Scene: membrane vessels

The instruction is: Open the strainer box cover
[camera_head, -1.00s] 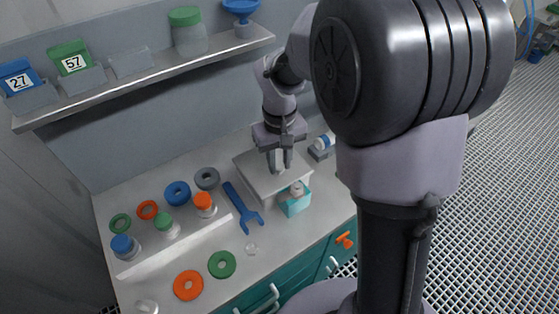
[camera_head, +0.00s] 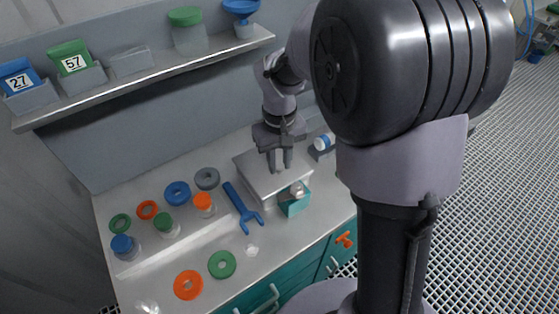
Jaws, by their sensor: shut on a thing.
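The strainer box (camera_head: 262,190) is a pale grey metal box on the bench, right of the blue fork-ended tool. Its flat cover (camera_head: 250,165) forms the top face and looks roughly level. My gripper (camera_head: 280,170) points down over the middle of the cover, with its fingertips at the cover. It is shut on the cover, at a small grip part that the fingers mostly hide. I cannot tell whether a gap shows between cover and box.
A teal block (camera_head: 294,208) stands at the box's front right corner. The blue forked tool (camera_head: 242,208) lies to the left. Coloured rings and capped jars, such as the blue-capped jar (camera_head: 123,246), fill the left bench. A shelf (camera_head: 150,78) runs above. A blue-and-white cylinder (camera_head: 324,142) is behind right.

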